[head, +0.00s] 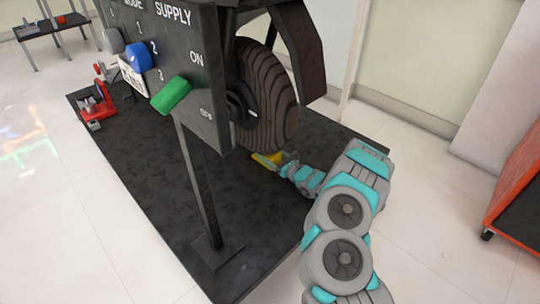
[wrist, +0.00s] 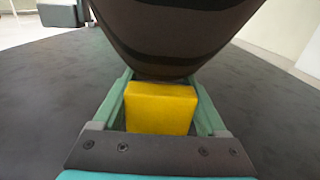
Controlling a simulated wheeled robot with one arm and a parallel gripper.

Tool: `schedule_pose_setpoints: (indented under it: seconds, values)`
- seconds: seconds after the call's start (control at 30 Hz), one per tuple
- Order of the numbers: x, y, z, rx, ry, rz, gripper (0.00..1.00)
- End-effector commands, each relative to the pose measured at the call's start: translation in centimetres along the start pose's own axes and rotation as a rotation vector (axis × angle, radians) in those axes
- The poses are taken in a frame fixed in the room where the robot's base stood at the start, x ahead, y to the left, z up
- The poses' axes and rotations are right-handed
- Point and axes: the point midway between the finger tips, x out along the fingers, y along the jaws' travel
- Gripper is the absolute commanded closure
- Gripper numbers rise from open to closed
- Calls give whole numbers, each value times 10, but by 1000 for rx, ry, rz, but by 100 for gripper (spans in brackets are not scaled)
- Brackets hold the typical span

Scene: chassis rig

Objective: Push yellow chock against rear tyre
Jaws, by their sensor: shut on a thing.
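The yellow chock (wrist: 160,108) sits between the two teal fingers of my gripper (wrist: 167,95) in the wrist view, low over the dark mat. In the head view the chock (head: 267,159) shows as a small yellow patch below the tyre, partly hidden by my gripper (head: 283,164). The dark grooved rear tyre (head: 268,97) hangs on the rig above the mat. In the wrist view the tyre (wrist: 175,35) is right behind the chock's upper edge; I cannot tell whether they touch. My gripper is shut on the chock.
A black panel (head: 180,70) with blue and green knobs stands left of the tyre, on a post (head: 197,185). A red stand (head: 95,105) is on the mat (head: 140,160) at far left. An orange cart (head: 518,180) is at right.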

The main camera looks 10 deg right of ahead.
Motion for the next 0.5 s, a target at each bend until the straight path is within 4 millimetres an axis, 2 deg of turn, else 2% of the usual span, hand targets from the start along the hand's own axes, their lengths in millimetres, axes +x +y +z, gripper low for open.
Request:
schedule_pose_setpoints:
  seconds: [0.5]
  values:
    - [14,0,0,0,-1,1,100]
